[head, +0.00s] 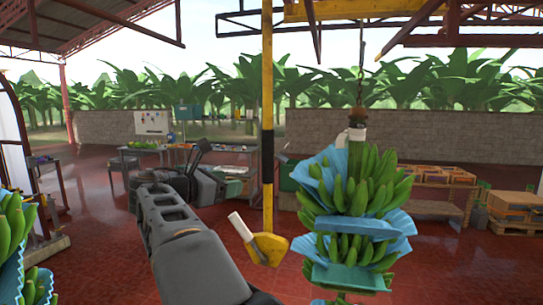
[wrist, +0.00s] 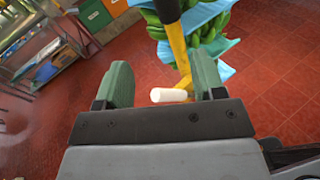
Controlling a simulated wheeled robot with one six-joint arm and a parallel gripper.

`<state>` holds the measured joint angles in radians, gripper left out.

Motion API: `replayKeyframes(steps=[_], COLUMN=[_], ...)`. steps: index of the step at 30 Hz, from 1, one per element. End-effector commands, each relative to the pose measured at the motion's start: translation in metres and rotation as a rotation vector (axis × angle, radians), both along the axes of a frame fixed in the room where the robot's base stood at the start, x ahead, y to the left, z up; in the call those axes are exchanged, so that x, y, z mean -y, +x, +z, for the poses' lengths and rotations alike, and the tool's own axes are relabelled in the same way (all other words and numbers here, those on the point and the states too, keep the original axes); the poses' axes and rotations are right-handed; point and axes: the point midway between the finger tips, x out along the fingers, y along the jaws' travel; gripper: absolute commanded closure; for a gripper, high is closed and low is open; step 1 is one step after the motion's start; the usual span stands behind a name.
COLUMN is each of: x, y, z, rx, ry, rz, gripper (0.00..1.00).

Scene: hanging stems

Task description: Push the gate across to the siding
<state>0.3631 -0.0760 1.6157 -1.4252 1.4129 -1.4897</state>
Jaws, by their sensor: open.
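The gate is a long yellow-and-black pole (head: 267,120) hanging from the overhead beam. At its lower end are a yellow plate (head: 270,248) and a white handle (head: 240,226) slanting up to the left. In the wrist view the white handle (wrist: 169,95) shows between my gripper's two green-padded fingers. The yellow-and-black pole (wrist: 178,45) runs up behind it. My gripper (wrist: 163,82) is open, its fingers spread to both sides of the handle in the picture. I see no finger touching the handle, and I cannot tell its exact depth between them.
A green banana bunch with blue sheets (head: 355,215) hangs from a chain just right of the pole. Another bunch (head: 12,240) is at the left edge. Tables stand behind, and wooden crates (head: 512,210) stand at right. Open red floor (head: 95,255) lies at left.

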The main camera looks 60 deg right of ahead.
Motion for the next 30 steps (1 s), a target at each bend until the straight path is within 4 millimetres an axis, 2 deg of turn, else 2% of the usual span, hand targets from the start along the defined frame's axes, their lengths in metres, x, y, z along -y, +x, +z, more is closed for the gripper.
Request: replayKeyframes(steps=[1, 3, 7, 21, 30], x=[0.006, 0.012, 0.024, 0.106, 0.138], y=[-0.002, -0.004, -0.009, -0.033, -0.043], z=[0.013, 0.026, 0.038, 0.04, 0.039], rx=[-0.051, -0.11, -0.161, -0.168, -0.165], ry=[-0.034, -0.071, -0.1, -0.102, -0.102], rz=[-0.024, -0.051, -0.078, -0.078, -0.075], gripper=[0.37, 0.37, 0.37, 0.37, 0.37])
